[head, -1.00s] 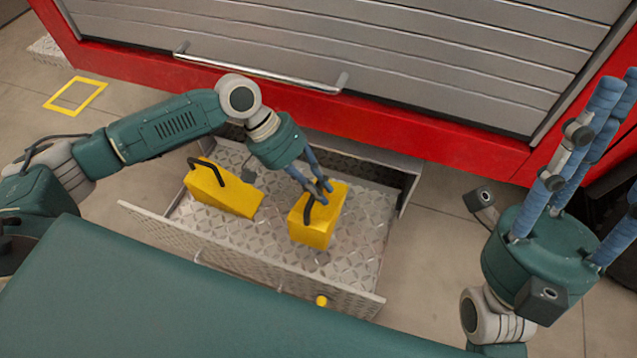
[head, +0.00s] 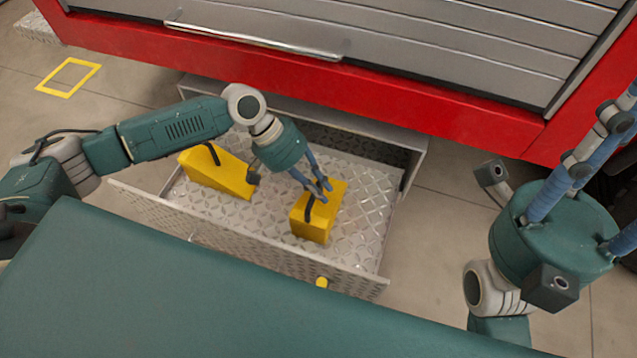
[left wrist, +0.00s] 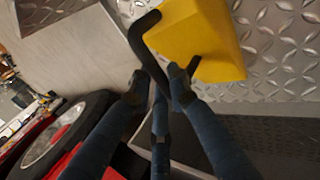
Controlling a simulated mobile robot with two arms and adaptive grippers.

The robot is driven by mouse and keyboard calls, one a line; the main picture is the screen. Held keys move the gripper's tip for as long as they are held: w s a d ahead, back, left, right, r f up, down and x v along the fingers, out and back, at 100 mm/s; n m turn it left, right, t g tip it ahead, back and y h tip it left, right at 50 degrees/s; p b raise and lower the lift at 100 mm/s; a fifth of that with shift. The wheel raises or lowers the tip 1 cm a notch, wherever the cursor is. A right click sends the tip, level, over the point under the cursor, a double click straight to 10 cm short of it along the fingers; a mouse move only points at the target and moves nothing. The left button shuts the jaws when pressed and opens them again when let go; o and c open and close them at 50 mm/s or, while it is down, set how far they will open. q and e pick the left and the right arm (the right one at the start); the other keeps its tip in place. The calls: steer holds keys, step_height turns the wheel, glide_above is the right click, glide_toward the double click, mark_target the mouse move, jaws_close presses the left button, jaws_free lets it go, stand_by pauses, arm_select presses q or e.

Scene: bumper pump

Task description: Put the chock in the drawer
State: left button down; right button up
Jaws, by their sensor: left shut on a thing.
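The drawer (head: 360,235) is open, with a diamond-plate metal floor. A yellow chock (head: 318,220) with a black handle is inside it, in the right half. My left gripper (head: 318,192) is shut on this chock's black handle, which also shows in the left wrist view (left wrist: 145,40) between my blue fingers. The chock's yellow body fills the top of the left wrist view (left wrist: 200,40). I cannot tell whether it touches the drawer floor. A second yellow chock (head: 215,172) lies in the drawer's left half. My right gripper is at the right edge, its blue fingers pointing up and cut off by the frame.
A red vehicle body with a closed grey roller shutter (head: 420,60) and a metal bar handle (head: 255,40) stands behind the drawer. A yellow square outline (head: 68,77) is on the bare floor at left.

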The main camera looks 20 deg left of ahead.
arm_select(q)
steer(key=shift+d+r, duration=0.1)
steer(key=shift+r, duration=0.05)
steer(key=c, duration=1.6)
jaws_free()
steer(key=shift+c, duration=0.2)
